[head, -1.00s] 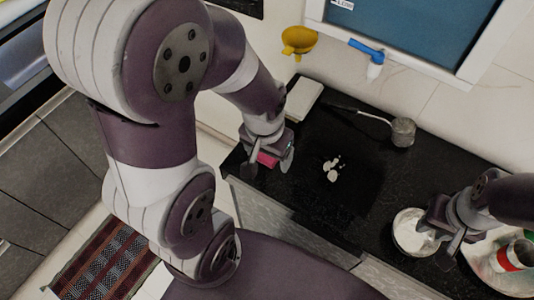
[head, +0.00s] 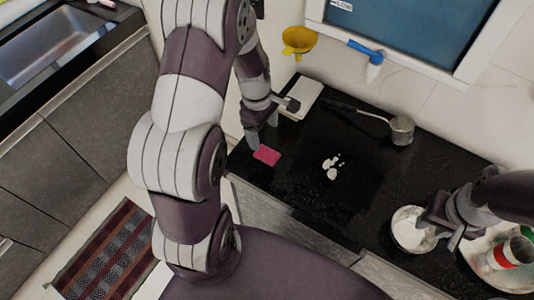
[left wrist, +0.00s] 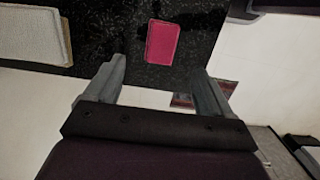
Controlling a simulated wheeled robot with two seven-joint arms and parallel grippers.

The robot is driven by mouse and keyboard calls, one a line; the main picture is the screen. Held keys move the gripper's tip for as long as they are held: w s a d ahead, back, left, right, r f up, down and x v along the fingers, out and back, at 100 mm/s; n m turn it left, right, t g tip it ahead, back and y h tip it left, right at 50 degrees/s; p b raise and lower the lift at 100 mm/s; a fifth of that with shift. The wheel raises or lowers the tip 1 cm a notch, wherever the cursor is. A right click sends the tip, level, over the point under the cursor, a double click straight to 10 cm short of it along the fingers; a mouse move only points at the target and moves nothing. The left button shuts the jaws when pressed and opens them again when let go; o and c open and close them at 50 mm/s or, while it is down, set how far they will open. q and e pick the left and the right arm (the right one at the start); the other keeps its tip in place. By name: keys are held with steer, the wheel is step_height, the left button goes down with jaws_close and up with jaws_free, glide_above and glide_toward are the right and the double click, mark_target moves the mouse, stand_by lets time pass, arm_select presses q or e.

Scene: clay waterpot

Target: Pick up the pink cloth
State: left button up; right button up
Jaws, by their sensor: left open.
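The pink cloth (head: 266,155) lies flat on the black counter near its left front edge. My left gripper (head: 272,125) is open and empty, just behind and above the cloth and apart from it. In the left wrist view the cloth (left wrist: 162,41) shows whole, beyond the tips of the spread fingers (left wrist: 162,68) and between them sideways. My right gripper (head: 448,232) is at the right, at the rim of a white bowl (head: 407,236). Whether its fingers are closed on the rim is not clear.
White pieces (head: 332,168) lie mid-counter. A white board (head: 302,98) lies behind the cloth, and a long-handled metal utensil (head: 400,130) lies at the back. A plate (head: 478,258) with a red-and-white object (head: 512,253) is at the right. A yellow funnel (head: 298,42) is on the wall.

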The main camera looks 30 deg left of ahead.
mark_target(267, 153)
arm_select(q)
steer(key=f, duration=0.5)
steer(key=d+f, duration=0.1)
steer(key=f, duration=0.2)
steer(key=shift+s+f, duration=0.1)
steer(key=shift+s, duration=0.1)
steer(key=shift+w+f, duration=0.1)
steer(key=shift+f, duration=0.15)
steer(key=c, duration=1.2)
steer(key=shift+r, duration=0.1)
steer(key=r, duration=0.4)
steer(key=shift+d+r, duration=0.3)
steer(key=d+r, duration=0.6)
steer(key=d, duration=0.5)
steer(key=shift+r, duration=0.2)
